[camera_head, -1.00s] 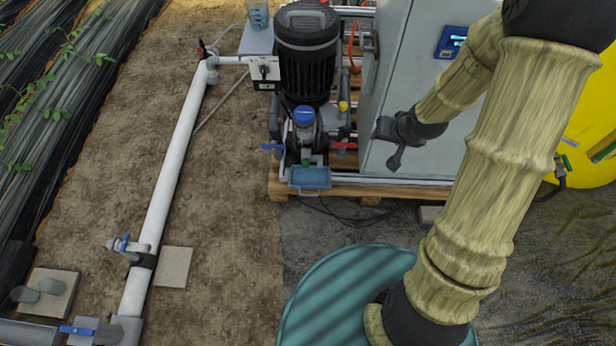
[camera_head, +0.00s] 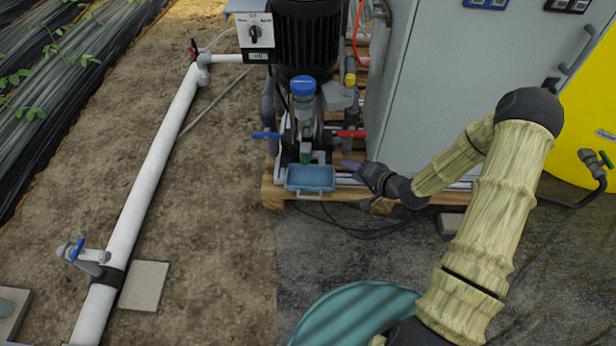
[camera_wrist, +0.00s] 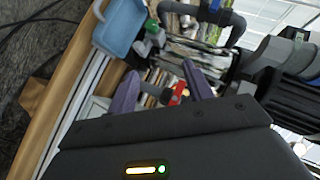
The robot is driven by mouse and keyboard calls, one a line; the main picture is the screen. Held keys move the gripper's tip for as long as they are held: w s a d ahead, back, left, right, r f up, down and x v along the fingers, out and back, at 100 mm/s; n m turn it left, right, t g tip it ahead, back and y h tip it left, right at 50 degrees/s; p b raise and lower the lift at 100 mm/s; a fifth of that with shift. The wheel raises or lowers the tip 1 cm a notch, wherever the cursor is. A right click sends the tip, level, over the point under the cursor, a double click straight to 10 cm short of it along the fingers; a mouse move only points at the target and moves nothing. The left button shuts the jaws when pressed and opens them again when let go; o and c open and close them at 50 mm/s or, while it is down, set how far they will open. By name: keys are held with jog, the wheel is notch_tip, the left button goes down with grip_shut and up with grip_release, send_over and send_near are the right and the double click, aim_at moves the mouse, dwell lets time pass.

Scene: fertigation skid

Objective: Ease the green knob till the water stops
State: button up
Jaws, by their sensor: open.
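The green knob (camera_head: 305,158) is small and sits low on the front of the pump assembly, just above a blue tray (camera_head: 310,188). In the wrist view the green knob (camera_wrist: 151,25) is near the top, beside the blue tray (camera_wrist: 117,30). My gripper (camera_head: 350,166) is to the right of the knob and tray, apart from them, low by the pallet edge. In the wrist view its purple fingers (camera_wrist: 160,88) are spread, with nothing held between them; the knob lies beyond and above them. Running water is too small to tell.
A red-handled valve (camera_head: 350,134) is just above my gripper, and a blue-handled valve (camera_head: 265,135) is left of the knob. The blue-capped filter (camera_head: 303,87) stands above the knob. The grey cabinet (camera_head: 420,90) stands close on the right. Ground before the pallet (camera_head: 275,196) is mostly clear.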

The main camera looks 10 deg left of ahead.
notch_tip(320, 180, down, 13)
jog(key=a+m+t+y+b, duration=0.1)
jog(key=m+t+y+b, duration=0.2)
jog(key=b, duration=0.8)
jog(key=shift+a+f+m+t+y+b, duration=0.15)
jog(key=shift+a+m+t+y+b, duration=0.2)
jog(key=shift+m+y, duration=0.2)
jog(key=shift+w+a, duration=0.1)
jog(key=shift+w, duration=0.05)
